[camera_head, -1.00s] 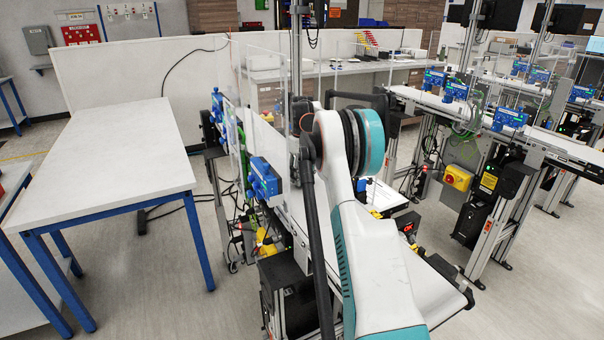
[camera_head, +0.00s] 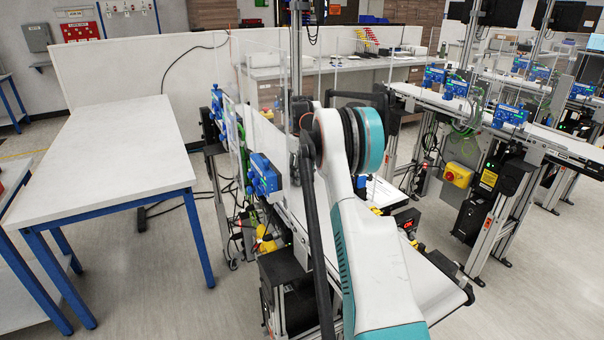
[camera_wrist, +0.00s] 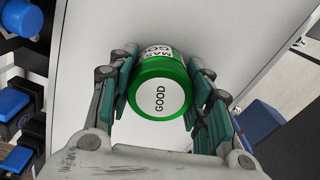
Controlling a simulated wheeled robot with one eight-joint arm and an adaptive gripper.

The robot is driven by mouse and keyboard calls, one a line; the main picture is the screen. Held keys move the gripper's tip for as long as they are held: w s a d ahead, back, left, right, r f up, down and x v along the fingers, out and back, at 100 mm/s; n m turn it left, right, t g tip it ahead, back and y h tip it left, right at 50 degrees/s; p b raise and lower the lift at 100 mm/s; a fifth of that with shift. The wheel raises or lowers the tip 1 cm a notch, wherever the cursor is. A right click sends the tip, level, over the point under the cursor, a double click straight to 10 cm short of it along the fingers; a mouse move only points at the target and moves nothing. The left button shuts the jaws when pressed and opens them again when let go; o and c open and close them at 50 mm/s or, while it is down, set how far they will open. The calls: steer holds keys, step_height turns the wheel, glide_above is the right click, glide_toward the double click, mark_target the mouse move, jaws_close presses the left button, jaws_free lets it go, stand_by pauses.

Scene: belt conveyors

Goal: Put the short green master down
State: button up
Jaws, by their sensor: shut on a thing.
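The short green master (camera_wrist: 160,92) is a small green cylinder with a white round label reading "GOOD" on its end and a white label on its side. It shows in the wrist view, between the two fingers of my gripper (camera_wrist: 161,95), which are shut on it. Behind it lies the pale surface of a belt conveyor (camera_wrist: 85,95); I cannot tell whether the master touches it. In the head view my arm covers the gripper and the master.
A white table with blue legs (camera_head: 110,160) stands at the left. Blue sensor boxes (camera_head: 264,174) line the near conveyor's left side, with clear panels above. Blue-capped parts (camera_wrist: 20,100) sit close at the wrist view's left. Another conveyor (camera_head: 470,107) stands at the right.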

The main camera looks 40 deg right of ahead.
mark_target(302, 167)
steer(key=o, duration=1.3)
steer(key=shift+r, duration=0.1)
step_height(302, 167, up, 12)
steer(key=shift+f, duration=0.1)
